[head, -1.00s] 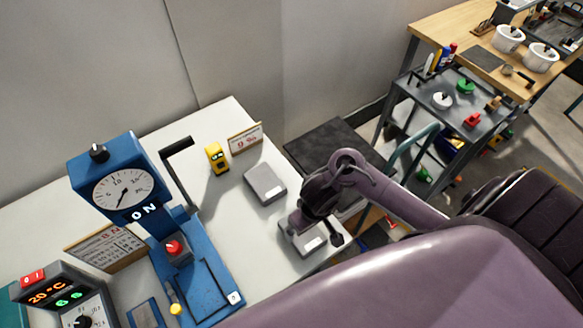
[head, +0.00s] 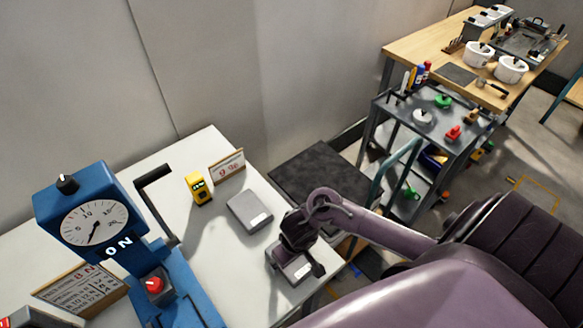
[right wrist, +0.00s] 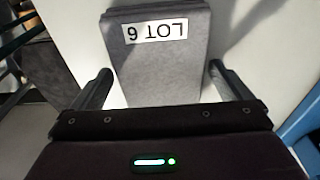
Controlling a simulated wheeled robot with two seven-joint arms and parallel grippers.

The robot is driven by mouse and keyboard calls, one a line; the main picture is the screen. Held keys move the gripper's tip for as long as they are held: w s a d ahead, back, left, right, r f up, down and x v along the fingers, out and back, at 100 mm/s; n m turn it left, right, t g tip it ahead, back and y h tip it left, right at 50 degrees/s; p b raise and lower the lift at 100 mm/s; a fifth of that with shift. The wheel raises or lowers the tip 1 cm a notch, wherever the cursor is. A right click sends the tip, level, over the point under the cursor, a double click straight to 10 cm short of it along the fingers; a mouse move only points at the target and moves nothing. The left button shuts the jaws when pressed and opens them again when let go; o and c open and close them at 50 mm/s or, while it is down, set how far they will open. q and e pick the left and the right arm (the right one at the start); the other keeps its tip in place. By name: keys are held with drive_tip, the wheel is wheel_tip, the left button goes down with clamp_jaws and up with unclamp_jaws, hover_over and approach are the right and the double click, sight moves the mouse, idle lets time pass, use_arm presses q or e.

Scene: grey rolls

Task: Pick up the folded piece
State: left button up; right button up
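A flat grey folded piece (head: 284,269) with a white label lies at the right edge of the white table, partly hidden by my right gripper. In the right wrist view the folded piece (right wrist: 155,75) shows its label, "LOT 6", upside down. My right gripper (head: 297,258) is over this piece. Its fingers (right wrist: 159,70) are apart, one on each side of the piece, with a visible gap on the right. A second grey piece (head: 250,210) with a pale label lies farther back, apart from the gripper. My left gripper is out of view.
A yellow device (head: 198,188) and a small sign (head: 227,167) stand behind the pieces. A dark platform (head: 315,180) and a grey cart (head: 440,125) are beyond the table.

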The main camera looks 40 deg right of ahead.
drive_tip(key=c, duration=0.9)
